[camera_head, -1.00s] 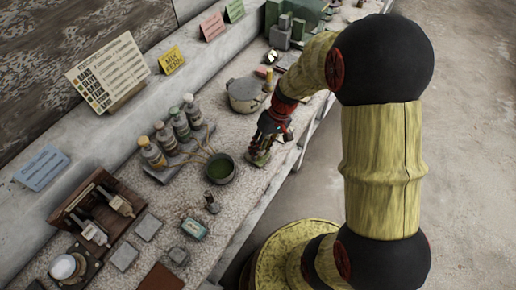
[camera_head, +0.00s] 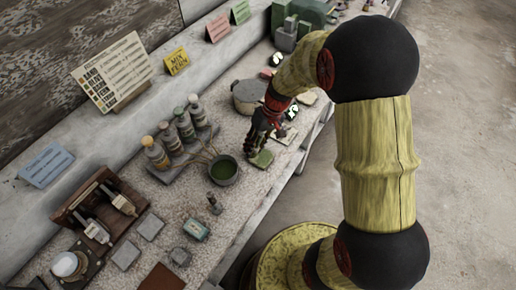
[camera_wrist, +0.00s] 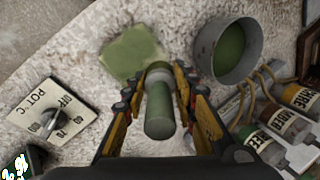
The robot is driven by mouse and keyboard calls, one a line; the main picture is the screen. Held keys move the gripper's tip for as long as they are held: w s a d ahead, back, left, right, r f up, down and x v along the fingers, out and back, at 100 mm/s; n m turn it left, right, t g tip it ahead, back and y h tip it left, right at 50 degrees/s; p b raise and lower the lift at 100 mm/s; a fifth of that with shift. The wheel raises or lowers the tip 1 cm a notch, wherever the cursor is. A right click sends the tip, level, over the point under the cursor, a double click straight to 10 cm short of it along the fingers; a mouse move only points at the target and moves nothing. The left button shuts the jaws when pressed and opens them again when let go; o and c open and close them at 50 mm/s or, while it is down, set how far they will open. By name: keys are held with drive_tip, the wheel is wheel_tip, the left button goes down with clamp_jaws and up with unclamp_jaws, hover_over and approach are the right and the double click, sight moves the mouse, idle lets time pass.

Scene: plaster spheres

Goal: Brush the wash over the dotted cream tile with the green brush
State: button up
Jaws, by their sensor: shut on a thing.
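My gripper (camera_head: 264,138) is shut on a green cylinder, which looks like the green brush (camera_wrist: 160,112), seen nearly end-on in the wrist view. The brush's bristles are hidden. A square tile lies flat on the bench near its front edge, just below my gripper in the head view (camera_head: 261,159). In the wrist view the tile (camera_wrist: 132,52) shows beyond the fingers, partly hidden by them. Its visible face is green, and I make out no cream or dots. A grey pot of green liquid (camera_head: 223,171) stands beside it; it also shows in the wrist view (camera_wrist: 230,52).
Several labelled bottles (camera_head: 170,138) stand behind the pot, with thin sticks between. A lidded pot (camera_head: 248,97) stands farther along the bench. A dial plate marked POT C (camera_wrist: 52,112) lies left of the gripper. A brush rack (camera_head: 98,205) and grey tiles (camera_head: 150,227) are at lower left.

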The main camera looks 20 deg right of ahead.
sight(256, 150)
drive_tip(key=shift+s+d, duration=0.55)
drive_tip(key=shift+s, duration=0.2)
drive_tip(key=shift+s+d, duration=0.55)
drive_tip(key=shift+s, duration=0.2)
drive_tip(key=shift+w+a, duration=0.55)
drive_tip(key=shift+w, duration=0.25)
drive_tip(key=shift+w+a, duration=0.55)
drive_tip(key=shift+w, duration=0.2)
drive_tip(key=shift+s+d+r+p, duration=0.45)
drive_tip(key=shift+s+d+r, duration=0.1)
drive_tip(key=shift+s+r, duration=0.25)
drive_tip(key=shift+f, duration=0.1)
drive_tip(key=shift+r+p, duration=0.8)
drive_tip(key=shift+r, duration=0.45)
